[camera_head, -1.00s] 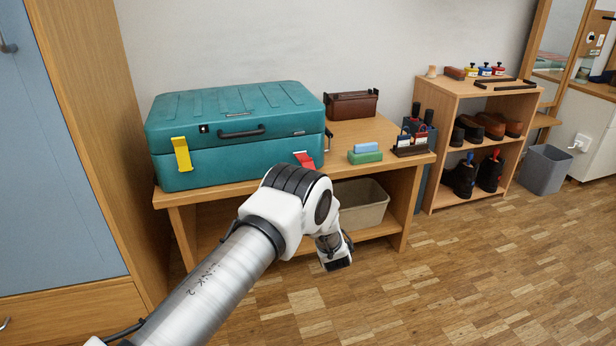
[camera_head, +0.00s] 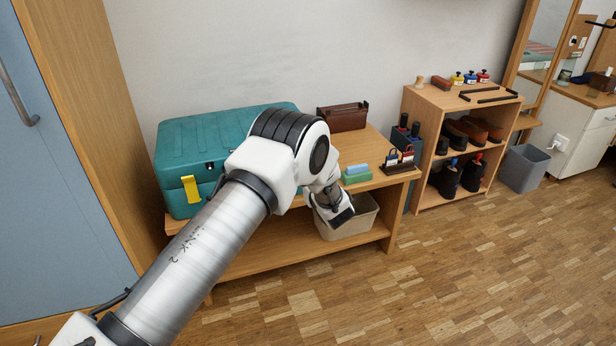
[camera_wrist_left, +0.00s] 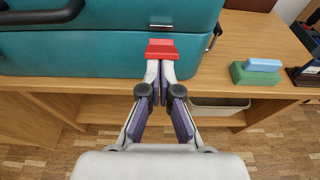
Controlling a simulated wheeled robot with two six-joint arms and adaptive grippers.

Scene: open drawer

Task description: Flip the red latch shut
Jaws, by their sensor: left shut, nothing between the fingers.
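The teal case (camera_head: 183,146) sits closed on the wooden bench, partly hidden by my left arm in the head view. Its yellow latch (camera_head: 191,189) hangs on the left of the front. My right gripper is not in view.
The wooden bench top (camera_head: 372,146) bears a green and blue block (camera_wrist_left: 250,72) right of the case and a brown box (camera_head: 342,117) behind. A beige bin (camera_head: 362,218) stands on the shelf below. The floor in front is clear.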

